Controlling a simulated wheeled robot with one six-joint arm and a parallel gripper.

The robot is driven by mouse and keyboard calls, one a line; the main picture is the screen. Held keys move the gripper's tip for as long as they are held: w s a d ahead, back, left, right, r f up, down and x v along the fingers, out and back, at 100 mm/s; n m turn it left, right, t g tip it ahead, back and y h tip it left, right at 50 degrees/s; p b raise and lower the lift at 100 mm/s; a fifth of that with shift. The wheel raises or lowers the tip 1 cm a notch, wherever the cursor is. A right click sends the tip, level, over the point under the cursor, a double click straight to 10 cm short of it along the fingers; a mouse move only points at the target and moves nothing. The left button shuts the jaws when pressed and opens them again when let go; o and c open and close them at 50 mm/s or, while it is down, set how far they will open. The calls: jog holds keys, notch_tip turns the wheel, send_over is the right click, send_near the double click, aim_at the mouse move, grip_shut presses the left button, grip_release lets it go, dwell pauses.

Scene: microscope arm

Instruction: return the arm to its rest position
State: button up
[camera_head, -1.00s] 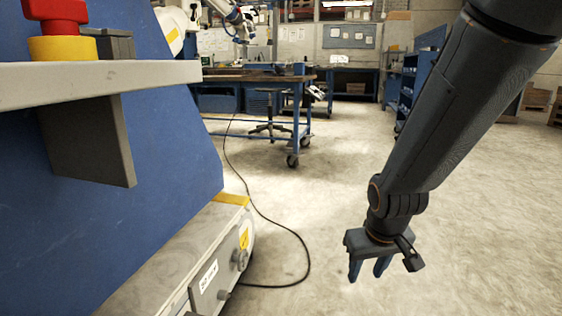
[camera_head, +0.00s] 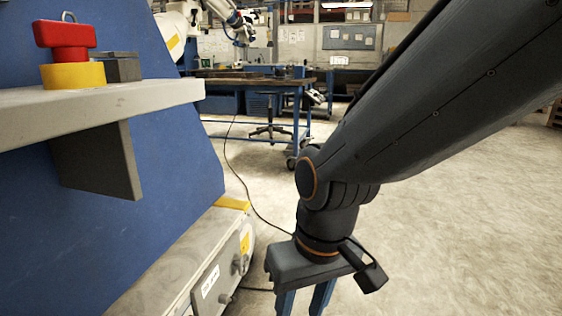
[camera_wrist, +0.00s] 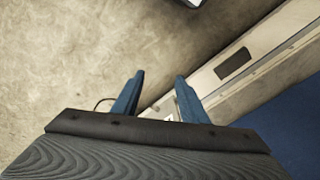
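My gripper (camera_head: 306,300) hangs downward in the lower middle of the head view, at the end of my dark arm. Its blue fingertips run off the bottom edge there. In the wrist view the two blue fingers (camera_wrist: 158,98) stand apart with a clear gap and nothing between them. The gripper is open and empty, above the concrete floor and to the right of the grey base unit. My upper arm slants from the upper right down to the wrist joint.
A blue machine panel (camera_head: 170,130) with a light shelf (camera_head: 110,110) and a red knob (camera_head: 65,34) on a yellow ring stands at the left. Its grey base (camera_head: 195,260) juts out low. A black cable (camera_head: 236,175) lies on the floor. A wheeled workbench (camera_head: 275,84) stands behind. Floor at right is clear.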

jog(key=s+a+r+n+g+p, duration=0.1)
jog(key=s+a+r+n+p, duration=0.1)
jog(key=s+a+r, duration=0.4)
jog(key=d+r+m+p, duration=0.3)
jog(key=d+r+p, duration=0.8)
jog(key=p, duration=0.7)
jog(key=s+d+r+m+h+p, duration=0.1)
jog(key=d+r+m+p, duration=0.2)
jog(key=d+r+p, duration=0.8)
notch_tip(320, 180, up, 5)
jog(key=p, duration=0.8)
jog(key=shift+s+f+m, duration=0.15)
jog(key=shift+m, duration=0.15)
jog(key=shift+d, duration=0.1)
jog(key=shift+c, duration=1.1)
